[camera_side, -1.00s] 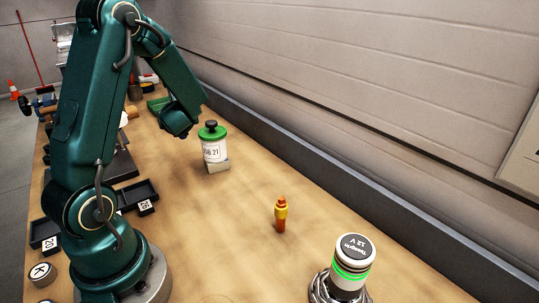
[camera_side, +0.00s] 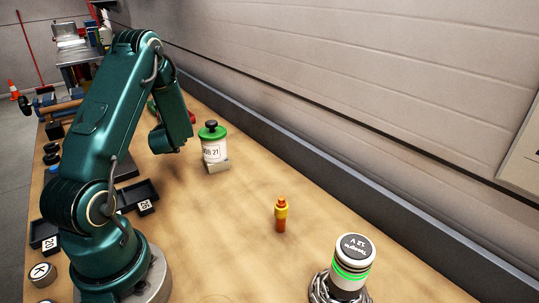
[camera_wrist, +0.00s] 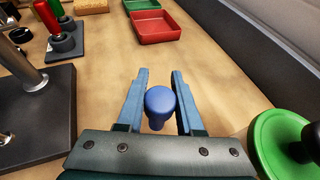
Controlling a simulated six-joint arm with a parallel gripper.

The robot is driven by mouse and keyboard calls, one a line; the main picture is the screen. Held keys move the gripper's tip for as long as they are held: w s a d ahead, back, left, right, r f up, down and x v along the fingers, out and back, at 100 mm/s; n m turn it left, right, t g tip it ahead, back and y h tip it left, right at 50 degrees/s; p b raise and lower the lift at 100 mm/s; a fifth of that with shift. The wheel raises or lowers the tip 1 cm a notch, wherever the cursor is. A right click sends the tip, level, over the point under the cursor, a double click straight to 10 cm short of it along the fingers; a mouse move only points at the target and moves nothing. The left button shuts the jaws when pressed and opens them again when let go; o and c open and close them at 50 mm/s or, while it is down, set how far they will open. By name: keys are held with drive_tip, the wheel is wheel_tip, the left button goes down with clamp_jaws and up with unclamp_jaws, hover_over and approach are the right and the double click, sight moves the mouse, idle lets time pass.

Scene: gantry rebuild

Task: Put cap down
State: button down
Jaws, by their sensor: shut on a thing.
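In the wrist view my gripper (camera_wrist: 160,75) is shut on a small blue cap (camera_wrist: 160,101) with a rounded, wider top and a narrower lower part. The cap sits between the two blue fingers, above the wooden bench. I cannot tell how high it is or whether it touches the bench. In the side view my arm hides the gripper and the held cap.
A jar with a green lid (camera_side: 211,133) and black knob stands close on the right; its lid (camera_wrist: 274,145) fills the wrist view's right edge. A red tray (camera_wrist: 155,28) lies ahead. A black plate (camera_wrist: 45,115) is at left. Bench between is clear.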

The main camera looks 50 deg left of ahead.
drive_tip(key=shift+f, duration=1.65)
drive_tip(key=c, duration=0.5)
unclamp_jaws()
drive_tip(key=shift+f, duration=0.15)
drive_tip(key=shift+c, duration=0.2)
drive_tip(key=shift+d+r, duration=0.1)
drive_tip(key=shift+r, duration=0.1)
drive_tip(key=v, duration=0.7)
drive_tip(key=shift+s+d+r, duration=0.1)
drive_tip(key=shift+s+d, duration=0.05)
